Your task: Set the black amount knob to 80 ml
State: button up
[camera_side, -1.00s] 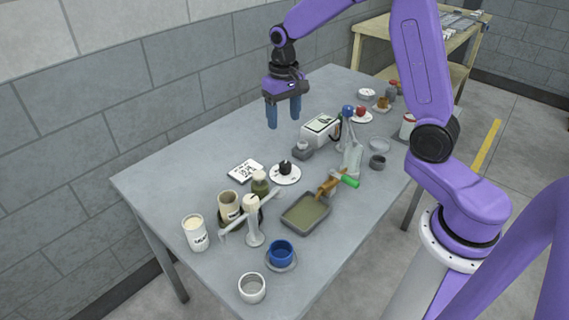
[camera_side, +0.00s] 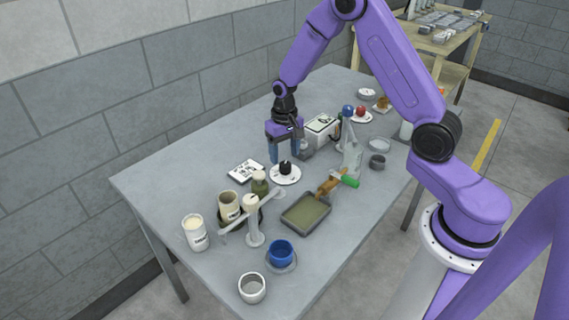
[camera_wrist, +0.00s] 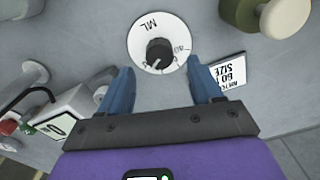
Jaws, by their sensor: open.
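The black amount knob (camera_side: 285,168) stands in the middle of a round white dial (camera_side: 294,178) on the table. In the wrist view the knob (camera_wrist: 159,52) sits on the dial (camera_wrist: 138,36), which bears the letters ML and a scale whose figures are too small to read surely. My gripper (camera_side: 283,157) is open, with its blue fingers just above and behind the knob in the side view. In the wrist view the fingertips (camera_wrist: 160,75) are to either side of and short of the knob, with nothing between them. I cannot tell the knob's exact setting.
A white card with printed text (camera_side: 246,170) lies left of the dial. A white box with a screen (camera_side: 320,126) stands behind right.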

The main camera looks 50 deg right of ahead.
aim_at(284, 163)
jog(key=shift+f, duration=2.35)
jog(key=c, duration=1)
